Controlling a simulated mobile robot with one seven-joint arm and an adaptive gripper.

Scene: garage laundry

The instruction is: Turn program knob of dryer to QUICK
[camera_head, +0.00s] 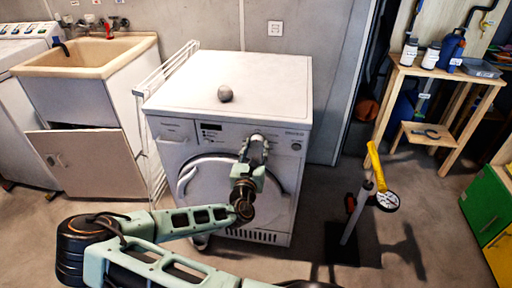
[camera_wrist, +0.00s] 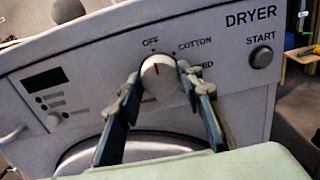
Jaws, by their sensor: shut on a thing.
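The dryer (camera_head: 170,103) is a white front-loading machine in the middle of the head view. Its control panel (camera_wrist: 100,75) fills much of the wrist view. The round white program knob (camera_wrist: 157,70) has a red pointer mark, which points up roughly toward the OFF label. The COTTON label and a label ending in "ED" show to its right; a QUICK label is not visible. My gripper (camera_wrist: 160,80) is shut on the knob, one finger on each side.
The START button (camera_wrist: 262,57) is to the right of the knob, and a dark display (camera_wrist: 45,79) is to the left. A grey ball (camera_head: 225,93) lies on the dryer top. A drying rack (camera_head: 165,75) stands left of the dryer; a pedestal with a yellow handle (camera_head: 376,166) stands right.

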